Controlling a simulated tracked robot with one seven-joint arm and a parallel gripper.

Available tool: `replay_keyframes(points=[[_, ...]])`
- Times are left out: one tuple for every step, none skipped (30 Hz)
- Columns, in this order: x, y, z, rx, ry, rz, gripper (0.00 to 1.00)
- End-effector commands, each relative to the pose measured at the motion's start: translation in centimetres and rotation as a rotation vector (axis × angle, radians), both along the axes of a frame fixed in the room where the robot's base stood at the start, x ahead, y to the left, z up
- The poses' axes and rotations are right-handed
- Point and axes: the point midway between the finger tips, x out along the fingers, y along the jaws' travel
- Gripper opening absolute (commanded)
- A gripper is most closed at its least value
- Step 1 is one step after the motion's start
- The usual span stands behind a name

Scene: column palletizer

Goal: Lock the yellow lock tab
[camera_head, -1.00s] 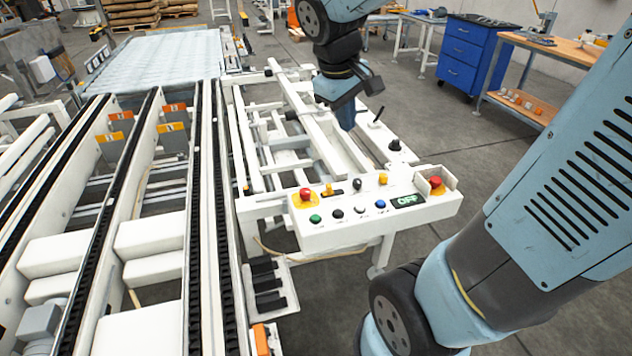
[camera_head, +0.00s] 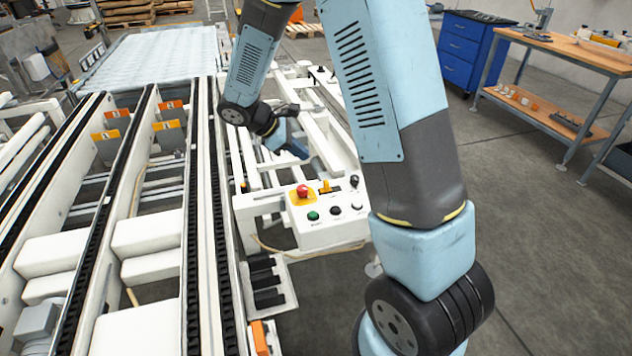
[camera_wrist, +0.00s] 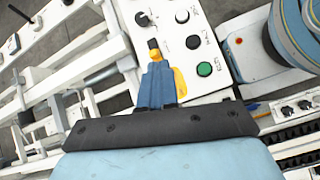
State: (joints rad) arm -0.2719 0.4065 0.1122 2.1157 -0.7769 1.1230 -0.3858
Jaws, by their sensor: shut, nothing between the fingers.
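The yellow lock tab (camera_head: 325,187) stands upright on the white control panel (camera_head: 325,238), just right of the red emergency button (camera_head: 303,191) on its yellow base. In the wrist view the tab (camera_wrist: 153,44) shows at the black slot, just past my fingertips. My gripper (camera_head: 303,152) is shut and empty, behind and a little left of the tab in the head view. In the wrist view my gripper (camera_wrist: 156,66) points toward the tab and overlaps the yellow base. I cannot tell whether the fingertips touch the tab.
A green button (camera_wrist: 204,69) and black knobs sit close by on the panel. White frame rails (camera_head: 325,140) lie behind it. Conveyor tracks (camera_head: 205,200) run along the left. A blue drawer cabinet (camera_head: 470,50) and a workbench (camera_head: 570,50) stand at back right; the floor between is clear.

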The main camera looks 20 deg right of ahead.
Motion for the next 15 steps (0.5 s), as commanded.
replay_keyframes(points=[[0.6, 0.5, -1.4, -0.020, 0.030, 0.035, 0.00], [0.8, 0.7, -2.1, -0.032, 0.047, 0.054, 0.00], [1.2, 1.0, -2.9, -0.047, 0.066, 0.081, 0.00], [1.4, 1.2, -3.5, -0.057, 0.080, 0.099, 0.00], [1.6, 1.4, -4.1, -0.066, 0.093, 0.116, 0.00], [1.9, 1.6, -4.8, -0.077, 0.107, 0.135, 0.00], [2.1, 1.8, -5.2, -0.084, 0.118, 0.148, 0.00], [2.2, 1.9, -5.6, -0.091, 0.126, 0.161, 0.00], [2.4, 2.1, -6.1, -0.098, 0.137, 0.174, 0.00], [2.5, 2.2, -6.4, -0.102, 0.143, 0.182, 0.00], [2.5, 2.3, -6.7, -0.106, 0.148, 0.190, 0.00], [2.6, 2.4, -6.9, -0.110, 0.154, 0.198, 0.00], [2.7, 2.4, -7.1, -0.114, 0.157, 0.203, 0.00], [2.7, 2.4, -7.2, -0.115, 0.158, 0.206, 0.00], [2.8, 2.5, -7.2, -0.117, 0.160, 0.208, 0.00]])
